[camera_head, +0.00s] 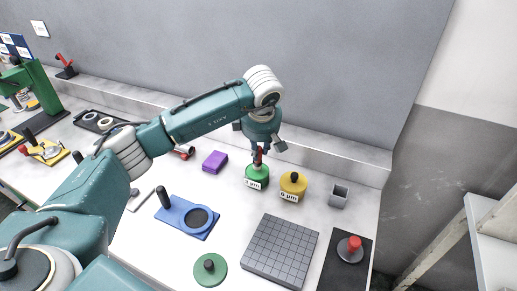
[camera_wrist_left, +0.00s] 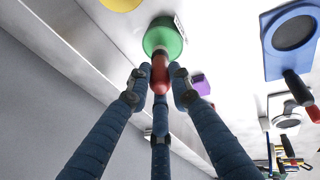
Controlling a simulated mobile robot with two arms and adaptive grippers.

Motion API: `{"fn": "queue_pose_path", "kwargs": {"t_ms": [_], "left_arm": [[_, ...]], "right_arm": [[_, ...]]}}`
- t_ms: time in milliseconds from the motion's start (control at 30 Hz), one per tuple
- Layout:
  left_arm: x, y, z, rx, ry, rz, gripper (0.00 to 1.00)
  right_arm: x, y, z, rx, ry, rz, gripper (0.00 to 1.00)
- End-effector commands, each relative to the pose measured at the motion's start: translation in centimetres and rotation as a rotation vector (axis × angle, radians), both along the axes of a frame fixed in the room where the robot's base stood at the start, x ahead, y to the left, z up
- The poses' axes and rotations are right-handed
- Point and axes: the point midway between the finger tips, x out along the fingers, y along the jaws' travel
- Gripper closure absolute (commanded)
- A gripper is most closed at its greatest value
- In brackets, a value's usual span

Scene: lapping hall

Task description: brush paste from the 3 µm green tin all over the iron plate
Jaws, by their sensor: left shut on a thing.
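The green tin (camera_head: 257,183) stands on the bench with a white label; its number is hard to read, "µm" shows. A red-handled brush (camera_head: 259,156) stands up out of it. My left gripper (camera_head: 260,148) is above the tin, pointing down, its fingers shut around the red handle. In the left wrist view, the fingers (camera_wrist_left: 160,82) close on the red handle (camera_wrist_left: 159,72), with the green tin (camera_wrist_left: 163,38) just beyond. The brush's lower end is hidden in the tin. The grey iron plate (camera_head: 281,250), with a grid of grooves, lies bare in front. My right gripper is out of view.
A yellow tin (camera_head: 293,187) marked 6 µm stands just right of the green one, with a grey square cup (camera_head: 339,195) beyond. A purple block (camera_head: 215,161), a blue holder (camera_head: 187,217), a green disc (camera_head: 210,270) and a black plate with red knob (camera_head: 345,262) lie around.

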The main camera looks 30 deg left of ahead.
Motion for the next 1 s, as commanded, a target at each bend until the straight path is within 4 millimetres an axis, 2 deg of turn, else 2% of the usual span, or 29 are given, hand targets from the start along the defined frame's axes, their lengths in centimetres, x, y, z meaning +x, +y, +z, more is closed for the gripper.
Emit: {"fn": "queue_pose_path", "kwargs": {"t_ms": [1000], "left_arm": [[0.0,0.0,-1.2,0.000,-0.001,0.001,1.00]], "right_arm": [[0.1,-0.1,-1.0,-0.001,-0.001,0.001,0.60]]}}
